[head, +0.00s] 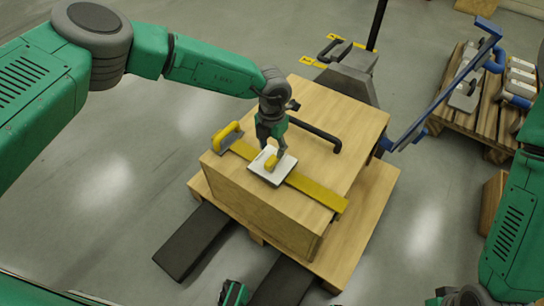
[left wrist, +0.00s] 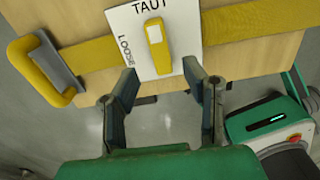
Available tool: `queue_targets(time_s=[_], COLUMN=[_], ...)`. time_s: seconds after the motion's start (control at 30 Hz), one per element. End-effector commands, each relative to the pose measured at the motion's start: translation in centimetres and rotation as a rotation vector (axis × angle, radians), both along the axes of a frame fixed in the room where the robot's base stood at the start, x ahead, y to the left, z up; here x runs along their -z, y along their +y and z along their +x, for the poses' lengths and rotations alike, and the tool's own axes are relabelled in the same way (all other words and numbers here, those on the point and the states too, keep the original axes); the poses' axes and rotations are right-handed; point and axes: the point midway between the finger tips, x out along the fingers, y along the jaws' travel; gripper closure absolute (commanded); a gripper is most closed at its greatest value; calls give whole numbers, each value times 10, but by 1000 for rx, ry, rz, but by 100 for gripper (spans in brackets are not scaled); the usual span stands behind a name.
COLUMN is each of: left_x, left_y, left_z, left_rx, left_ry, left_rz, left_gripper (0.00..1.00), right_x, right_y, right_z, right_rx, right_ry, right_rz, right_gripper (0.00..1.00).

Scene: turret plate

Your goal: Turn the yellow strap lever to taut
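The yellow strap lever (head: 271,163) sits on a white plate (head: 260,172) on top of a wooden crate. In the left wrist view the lever (left wrist: 157,47) lies lengthwise toward the word TAUT at the plate's top (left wrist: 182,28); LOOSE is printed to its left. A flat yellow strap (head: 318,192) runs out from both sides of the plate. My left gripper (head: 271,143) points down just behind the lever in the head view. In the left wrist view its two fingers (left wrist: 166,92) are apart, with nothing between them, short of the lever.
A yellow handle (head: 226,136) stands at the strap's left end. A black bar handle (head: 316,132) is on the crate (head: 352,112), right of my gripper. The crate rests on a pallet (head: 368,225).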

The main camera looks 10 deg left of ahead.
Motion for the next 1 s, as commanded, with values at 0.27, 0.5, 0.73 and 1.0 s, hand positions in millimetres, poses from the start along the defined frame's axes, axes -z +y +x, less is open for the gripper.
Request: queue_targets(time_s=[0.27,0.5,0.73,1.0], left_x=[-49,-60,-60,-55], left_y=[0,0,0,1], left_z=[1,1,1,-3], left_rx=[0,0,0,38], left_ry=[-1,0,0,-11], left_rz=[0,-1,-1,19], left_gripper=[60,60,60,60], right_x=[0,0,1,1], right_y=[0,0,0,0], right_z=[0,0,2,2], right_rx=[0,0,0,0], right_ry=[0,0,3,3], right_rz=[0,0,0,0], right_gripper=[100,100,100,100])
